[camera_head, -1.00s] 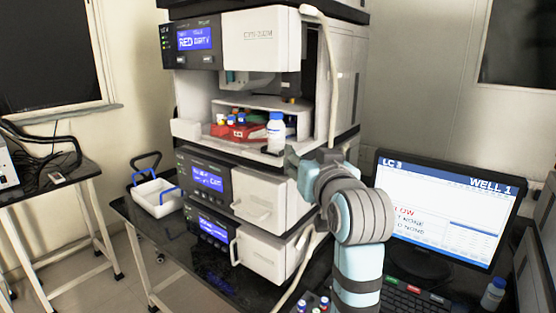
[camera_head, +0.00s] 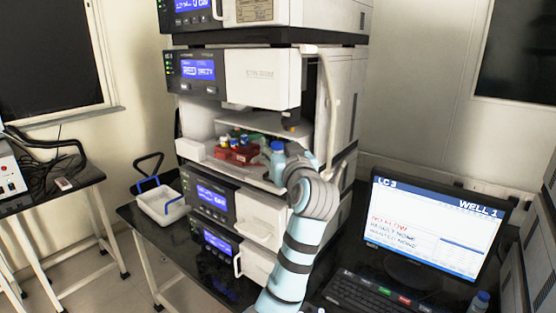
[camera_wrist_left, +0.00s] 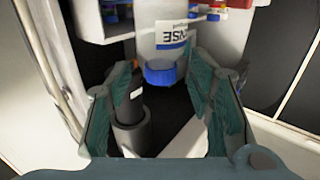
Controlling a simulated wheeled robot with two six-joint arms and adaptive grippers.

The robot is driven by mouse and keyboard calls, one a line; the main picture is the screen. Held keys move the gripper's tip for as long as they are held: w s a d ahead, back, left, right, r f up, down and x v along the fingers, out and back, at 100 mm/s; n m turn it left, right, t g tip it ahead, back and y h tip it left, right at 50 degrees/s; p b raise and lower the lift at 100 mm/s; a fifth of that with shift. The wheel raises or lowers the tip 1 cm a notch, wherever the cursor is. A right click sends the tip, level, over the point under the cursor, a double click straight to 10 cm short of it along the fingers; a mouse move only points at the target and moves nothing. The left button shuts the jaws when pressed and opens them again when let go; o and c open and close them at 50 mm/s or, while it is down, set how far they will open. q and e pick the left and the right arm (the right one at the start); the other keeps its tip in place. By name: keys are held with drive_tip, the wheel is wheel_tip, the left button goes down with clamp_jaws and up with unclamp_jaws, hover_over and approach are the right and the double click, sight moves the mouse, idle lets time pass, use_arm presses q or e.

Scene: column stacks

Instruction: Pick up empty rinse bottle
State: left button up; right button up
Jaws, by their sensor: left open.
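The rinse bottle (camera_head: 278,168), pale with a blue cap, stands upright in the open bay of the middle instrument in the stack. In the left wrist view the bottle (camera_wrist_left: 172,38) appears upside down, with a blue-and-white label and its blue cap pointing down the picture. I cannot tell whether it is empty. My left gripper (camera_head: 290,155) is just right of the bottle, partly hidden by its own wrist. In the left wrist view the gripper (camera_wrist_left: 165,85) is open with nothing gripped, and the cap lies between the two fingers near their tips. My right gripper is not in view.
A red rack (camera_head: 240,153) with small capped vials sits left of the bottle. A white basket (camera_head: 163,205) stands on the bench at left. Another blue-capped bottle (camera_head: 479,301) is near the monitor (camera_head: 435,220).

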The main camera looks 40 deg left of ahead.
use_arm(q)
drive_tip(key=shift+x, duration=1.15)
drive_tip(key=shift+s+r, duration=0.1)
drive_tip(key=c, duration=1.1)
